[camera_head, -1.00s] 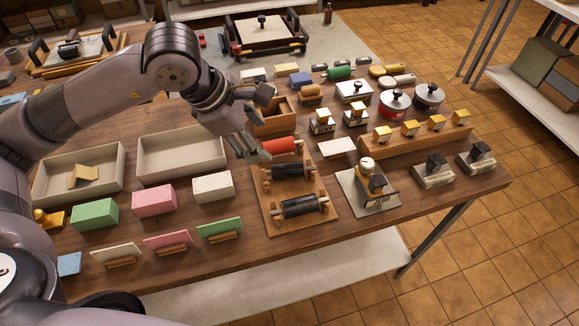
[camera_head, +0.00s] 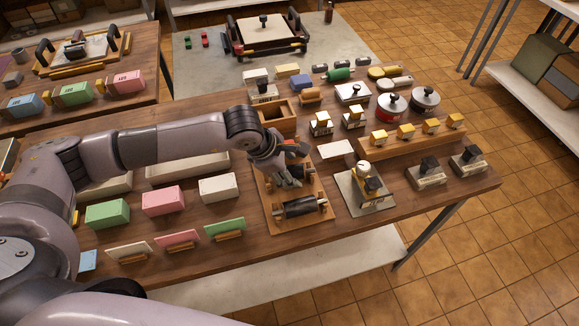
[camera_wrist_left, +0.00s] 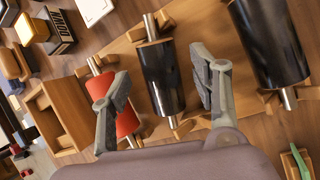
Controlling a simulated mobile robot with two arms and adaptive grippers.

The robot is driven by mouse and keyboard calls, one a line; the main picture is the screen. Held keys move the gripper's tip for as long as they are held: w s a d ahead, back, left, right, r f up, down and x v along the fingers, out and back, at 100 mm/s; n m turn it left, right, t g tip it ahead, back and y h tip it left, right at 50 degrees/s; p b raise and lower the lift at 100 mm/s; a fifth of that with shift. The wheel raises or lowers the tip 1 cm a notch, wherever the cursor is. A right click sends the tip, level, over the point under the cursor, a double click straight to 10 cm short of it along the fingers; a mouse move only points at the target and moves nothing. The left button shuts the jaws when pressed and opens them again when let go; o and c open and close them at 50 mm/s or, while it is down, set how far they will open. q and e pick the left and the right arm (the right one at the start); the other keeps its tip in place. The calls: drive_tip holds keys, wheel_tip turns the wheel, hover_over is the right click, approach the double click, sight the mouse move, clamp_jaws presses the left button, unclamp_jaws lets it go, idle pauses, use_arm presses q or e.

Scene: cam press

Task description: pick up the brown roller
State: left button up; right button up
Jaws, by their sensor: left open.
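My left gripper (camera_head: 288,177) is open above the wooden roller rack (camera_head: 318,224). In the left wrist view its open fingers (camera_wrist_left: 162,85) appear on either side of the middle roller (camera_wrist_left: 161,76), which looks near-black; I cannot tell whether they touch it. A red roller (camera_wrist_left: 113,103) lies to one side and a larger black roller (camera_wrist_left: 270,40) to the other. That black roller also shows in the head view (camera_head: 299,207). A small brown roller (camera_head: 310,95) lies farther back, behind the rack. My right gripper is not in view.
A wooden box (camera_head: 278,122) stands behind the rack. A stamp on a grey plate (camera_head: 364,200) stands to its right. Pink (camera_head: 163,200) and white (camera_head: 218,188) blocks lie to its left. Tiled floor lies beyond the table's right edge.

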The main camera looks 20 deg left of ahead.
use_arm(q)
drive_tip(key=shift+w+d+f, duration=0.15)
drive_tip(key=shift+f, duration=0.4)
clamp_jaws()
idle(0.4)
